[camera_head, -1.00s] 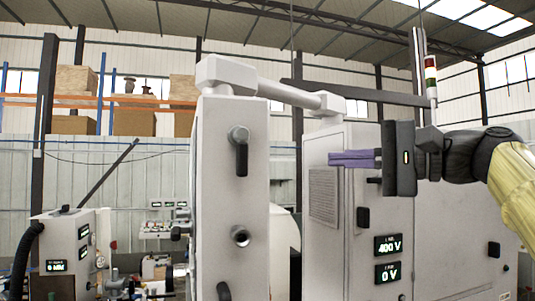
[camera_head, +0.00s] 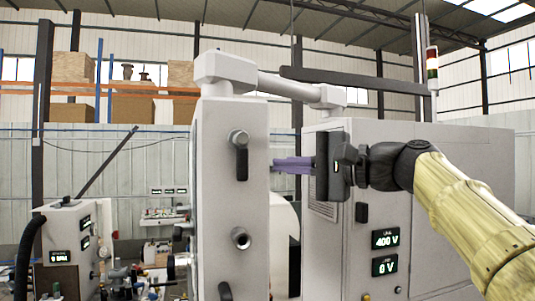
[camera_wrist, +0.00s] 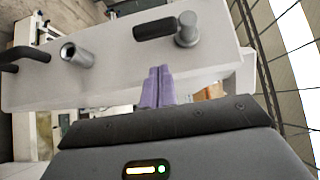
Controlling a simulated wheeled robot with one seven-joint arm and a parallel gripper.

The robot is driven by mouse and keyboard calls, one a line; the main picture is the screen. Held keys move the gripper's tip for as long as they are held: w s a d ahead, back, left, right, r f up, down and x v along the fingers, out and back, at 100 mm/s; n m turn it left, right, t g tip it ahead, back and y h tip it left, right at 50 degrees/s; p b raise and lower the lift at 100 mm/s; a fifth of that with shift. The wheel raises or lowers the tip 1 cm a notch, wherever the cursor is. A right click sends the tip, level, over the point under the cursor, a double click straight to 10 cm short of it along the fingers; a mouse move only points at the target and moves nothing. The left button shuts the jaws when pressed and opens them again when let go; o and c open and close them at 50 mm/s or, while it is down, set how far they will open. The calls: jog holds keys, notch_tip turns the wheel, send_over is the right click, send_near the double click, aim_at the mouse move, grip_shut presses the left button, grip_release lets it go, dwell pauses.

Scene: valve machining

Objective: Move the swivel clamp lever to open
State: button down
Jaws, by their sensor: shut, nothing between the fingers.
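A black lever on a round grey hub (camera_head: 240,142) sits high on the face of a tall pale grey panel (camera_head: 215,200); its handle hangs straight down. In the wrist view the same lever (camera_wrist: 155,29) lies sideways near the top. A second black handle (camera_head: 225,291) is at the panel's lower part, cut off by the frame. No label shows which is the swivel clamp lever. My gripper (camera_head: 276,164) has its purple fingers together and empty, pointing left just right of the panel. In the wrist view the fingertips (camera_wrist: 159,72) are apart from the lever.
A grey open tube end (camera_head: 241,238) sticks out of the panel between the two handles. A large grey cabinet (camera_head: 450,150) with lit voltage displays (camera_head: 385,240) stands behind my arm. A pale overhead arm (camera_head: 285,87) runs above the panel. A smaller machine (camera_head: 65,240) stands at left.

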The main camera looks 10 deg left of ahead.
aim_at(241, 156)
jog(key=s+a, duration=0.1)
jog(key=s+a+p, duration=0.1)
jog(key=a, duration=0.1)
jog(key=shift+a, duration=0.25)
jog(key=shift+f+b, duration=0.2)
jog(key=shift+b, duration=0.3)
jog(key=shift+a+m+b, duration=0.1)
jog(key=shift+m+b, duration=0.3)
jog(key=shift+b, duration=0.05)
